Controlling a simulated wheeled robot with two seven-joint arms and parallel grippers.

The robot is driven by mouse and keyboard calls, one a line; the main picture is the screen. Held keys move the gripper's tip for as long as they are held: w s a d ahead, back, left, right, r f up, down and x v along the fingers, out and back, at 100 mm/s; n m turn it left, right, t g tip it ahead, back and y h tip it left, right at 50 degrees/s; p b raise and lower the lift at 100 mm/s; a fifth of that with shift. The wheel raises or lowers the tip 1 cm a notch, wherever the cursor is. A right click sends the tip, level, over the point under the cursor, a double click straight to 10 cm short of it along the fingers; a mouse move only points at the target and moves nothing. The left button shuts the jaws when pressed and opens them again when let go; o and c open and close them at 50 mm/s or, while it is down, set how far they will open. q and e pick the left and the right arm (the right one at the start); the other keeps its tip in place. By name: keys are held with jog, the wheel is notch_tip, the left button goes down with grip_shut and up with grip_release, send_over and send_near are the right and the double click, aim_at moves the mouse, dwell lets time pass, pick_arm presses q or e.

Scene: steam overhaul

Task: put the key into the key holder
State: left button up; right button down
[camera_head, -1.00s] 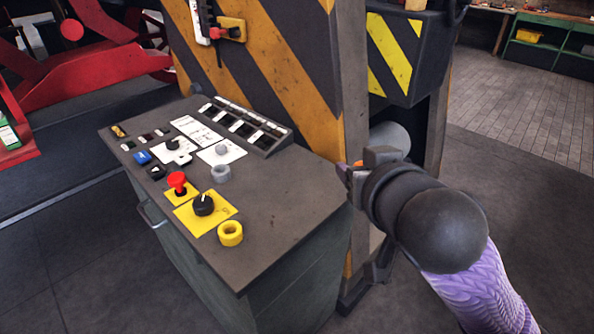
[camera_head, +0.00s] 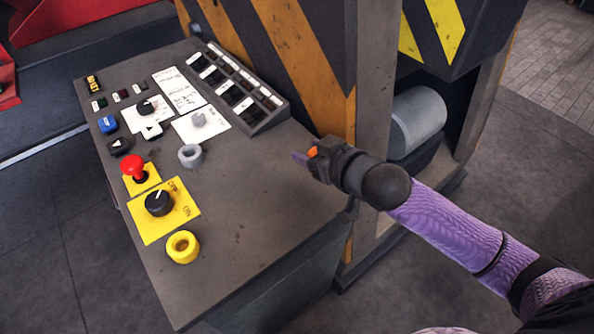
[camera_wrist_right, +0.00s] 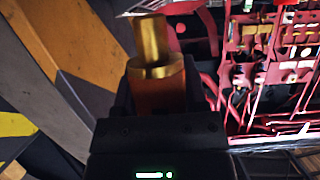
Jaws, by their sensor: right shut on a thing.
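My right gripper (camera_head: 320,163) is over the right edge of the grey control desk and points left across it. It is shut on the key, which shows as a brass cylinder (camera_wrist_right: 155,68) with a wider orange-brown base in the right wrist view. In the head view only a small orange bit shows at the fingers. Two ring-shaped sockets stand on the desk, a yellow ring (camera_head: 182,247) and a grey ring (camera_head: 190,156). I cannot tell which is the key holder. Both look empty and are apart from the gripper. My left gripper is out of view.
The desk top (camera_head: 245,215) is clear between the rings and my gripper. A red mushroom button (camera_head: 134,168) and a black rotary knob (camera_head: 159,202) stick up beside the yellow ring. A striped pillar (camera_head: 300,60) rises behind the desk.

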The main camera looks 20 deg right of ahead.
notch_tip(320, 180, down, 6)
jog(key=shift+r+b, duration=0.15)
jog(key=shift+b, duration=0.85)
jog(key=shift+r, duration=0.15)
jog(key=c, duration=0.5)
grip_release()
jog(key=o, duration=0.4)
